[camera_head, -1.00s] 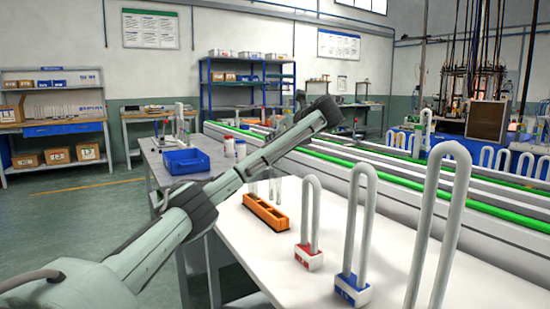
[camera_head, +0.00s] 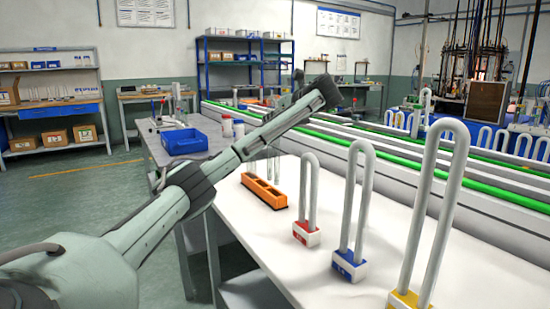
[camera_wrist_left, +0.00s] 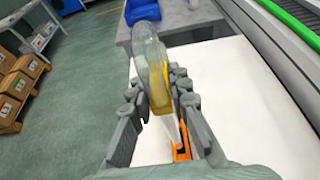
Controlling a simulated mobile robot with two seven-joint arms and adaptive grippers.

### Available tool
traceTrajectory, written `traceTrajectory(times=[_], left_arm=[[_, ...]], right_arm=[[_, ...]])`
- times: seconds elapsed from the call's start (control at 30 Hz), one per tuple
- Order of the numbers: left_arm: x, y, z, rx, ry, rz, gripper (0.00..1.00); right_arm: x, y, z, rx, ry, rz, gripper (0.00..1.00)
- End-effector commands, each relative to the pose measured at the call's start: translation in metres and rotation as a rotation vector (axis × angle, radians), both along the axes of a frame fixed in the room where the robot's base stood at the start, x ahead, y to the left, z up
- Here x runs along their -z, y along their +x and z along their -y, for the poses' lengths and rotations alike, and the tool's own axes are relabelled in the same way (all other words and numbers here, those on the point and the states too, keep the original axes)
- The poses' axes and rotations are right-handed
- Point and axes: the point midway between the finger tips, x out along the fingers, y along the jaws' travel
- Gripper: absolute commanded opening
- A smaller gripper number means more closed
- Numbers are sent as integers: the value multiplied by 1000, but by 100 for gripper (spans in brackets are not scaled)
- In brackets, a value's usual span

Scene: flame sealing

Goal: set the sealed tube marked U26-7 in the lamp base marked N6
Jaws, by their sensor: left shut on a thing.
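In the left wrist view my left gripper (camera_wrist_left: 158,98) is shut on a clear glass tube (camera_wrist_left: 150,55) with a yellow part near the fingers. No marking on it is readable. My right gripper is not in view.
An orange rack (camera_head: 264,190) stands on the white table (camera_head: 285,265) with glass tubes above it; it also shows below the gripper in the wrist view (camera_wrist_left: 180,152). A blue bin (camera_head: 186,141) is on the grey bench behind. A conveyor runs along the table's far side.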

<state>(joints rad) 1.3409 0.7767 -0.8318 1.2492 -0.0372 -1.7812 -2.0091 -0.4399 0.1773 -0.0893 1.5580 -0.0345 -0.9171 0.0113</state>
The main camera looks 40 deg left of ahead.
Motion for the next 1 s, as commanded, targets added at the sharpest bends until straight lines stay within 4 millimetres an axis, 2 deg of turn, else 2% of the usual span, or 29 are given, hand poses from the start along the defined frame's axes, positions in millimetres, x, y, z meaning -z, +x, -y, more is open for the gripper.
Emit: traceTrajectory(times=[0.03, 0.23, 0.43, 0.87, 0.9, 1.0], left_arm=[[9, 0, 0, -1, 1, -1, 0], [29, 0, -1, -1, 1, -1, 0], [59, 0, 0, -1, 0, 0, 0], [67, 0, 0, 0, 0, 1, 0], [66, 0, 0, 0, 0, 1, 22], [66, 0, 0, 0, 0, 1, 35]], right_arm=[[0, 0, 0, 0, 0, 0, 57], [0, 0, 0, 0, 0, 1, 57], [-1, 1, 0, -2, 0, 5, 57], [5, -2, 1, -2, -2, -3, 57], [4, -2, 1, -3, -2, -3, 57], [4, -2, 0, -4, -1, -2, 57]])
